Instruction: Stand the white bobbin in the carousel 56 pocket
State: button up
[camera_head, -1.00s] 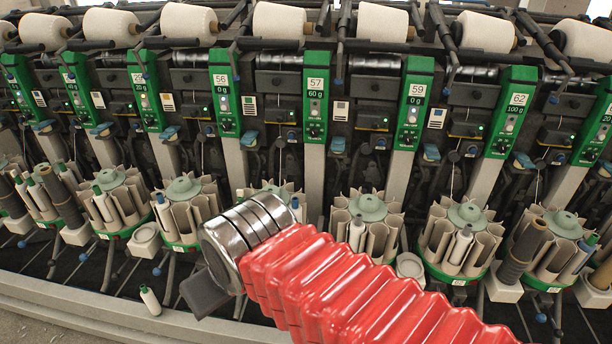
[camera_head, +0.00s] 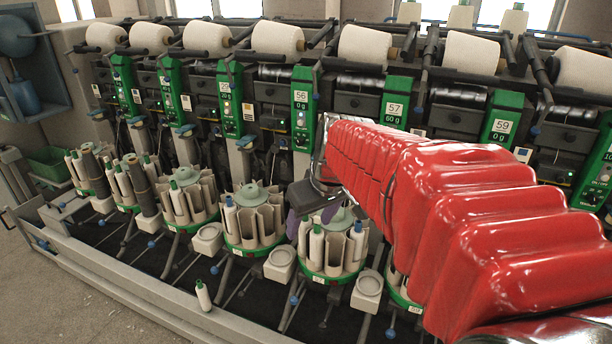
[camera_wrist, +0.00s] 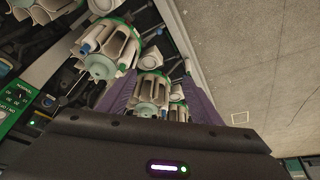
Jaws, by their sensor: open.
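The neighbouring carousel (camera_head: 330,272) holds several bobbins close under my gripper. Cream cups (camera_head: 280,264) stand between the carousels. A grey rail (camera_head: 120,285) runs along the front, with open floor (camera_head: 70,310) before it.

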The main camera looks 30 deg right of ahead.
jog(key=w+d+f, duration=0.3)
jog(key=w+d, duration=0.1)
jog(key=d, duration=0.7)
send_near(360, 223)
notch_tip(360, 223, up, 2)
jog(key=shift+s+d+r, duration=0.1)
jog(key=shift+s+d, duration=0.05)
jog(key=shift+s, duration=0.25)
jog(key=x, duration=1.3)
jog(key=shift+f, duration=0.4)
jog(key=shift+c, duration=0.6)
jog(key=c, duration=1.1)
jog(key=shift+r, duration=0.1)
